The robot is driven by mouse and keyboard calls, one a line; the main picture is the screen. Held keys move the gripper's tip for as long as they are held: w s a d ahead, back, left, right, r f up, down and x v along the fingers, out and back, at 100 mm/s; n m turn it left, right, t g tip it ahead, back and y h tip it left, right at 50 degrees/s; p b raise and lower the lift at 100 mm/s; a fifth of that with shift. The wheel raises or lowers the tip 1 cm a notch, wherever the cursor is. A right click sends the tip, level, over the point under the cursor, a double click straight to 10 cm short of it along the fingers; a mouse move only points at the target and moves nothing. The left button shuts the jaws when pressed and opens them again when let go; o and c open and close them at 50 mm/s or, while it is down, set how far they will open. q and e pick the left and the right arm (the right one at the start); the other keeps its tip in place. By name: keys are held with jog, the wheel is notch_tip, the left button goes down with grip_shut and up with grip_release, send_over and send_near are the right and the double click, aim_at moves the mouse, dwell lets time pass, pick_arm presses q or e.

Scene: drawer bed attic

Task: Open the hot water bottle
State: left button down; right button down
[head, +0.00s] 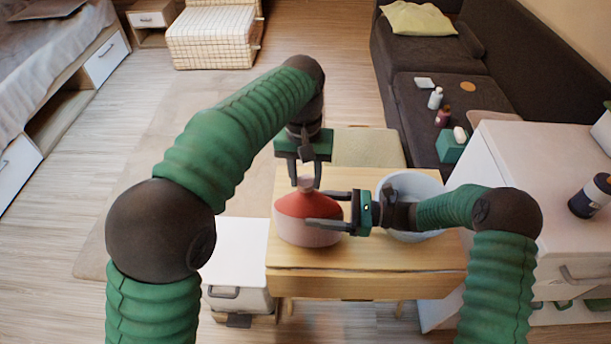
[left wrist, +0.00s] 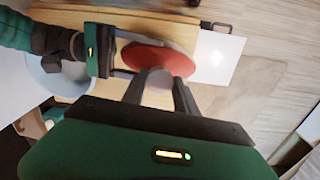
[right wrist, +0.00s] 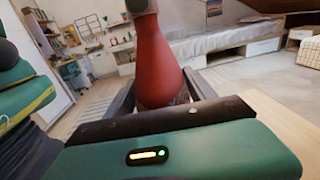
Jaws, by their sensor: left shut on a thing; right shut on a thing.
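The hot water bottle (head: 312,206) stands upright on the wooden table (head: 420,258); it has a red upper body and a paler pink lower part. Its pinkish cap (head: 305,183) is at the top. My left gripper (head: 303,178) points down from above and is shut on the cap; the left wrist view shows the pale cap (left wrist: 159,84) between its fingers, over the red body (left wrist: 165,58). My right gripper (head: 325,209) comes from the right and is shut around the body. In the right wrist view the red bottle (right wrist: 156,60) rises between its fingers.
A pale bowl (head: 408,190) stands on the table right of the bottle, partly behind my right arm. A white cabinet (head: 540,165) with a dark bottle (head: 590,196) is at the right. A dark sofa (head: 425,60) with small items is behind.

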aim_at(305, 179)
pick_arm(q)
jog(key=n, duration=0.6)
jog(key=shift+d+n, duration=0.2)
jog(key=shift+n, duration=0.2)
pick_arm(e)
jog(key=shift+f, duration=0.1)
pick_arm(q)
jog(key=n, duration=0.3)
jog(key=shift+n, duration=0.3)
jog(key=n, duration=0.5)
jog(key=shift+w+n, duration=0.1)
jog(key=shift+n, duration=0.3)
jog(key=n, duration=0.3)
jog(key=shift+w+a, duration=0.1)
jog(key=shift+r, duration=0.25)
jog(key=shift+a+r, duration=0.1)
jog(key=shift+r, duration=0.85)
pick_arm(e)
jog(key=shift+a, duration=0.1)
pick_arm(q)
jog(key=shift+r, duration=2)
jog(key=shift+a, duration=0.1)
pick_arm(e)
jog(key=shift+c, duration=1.2)
grip_release()
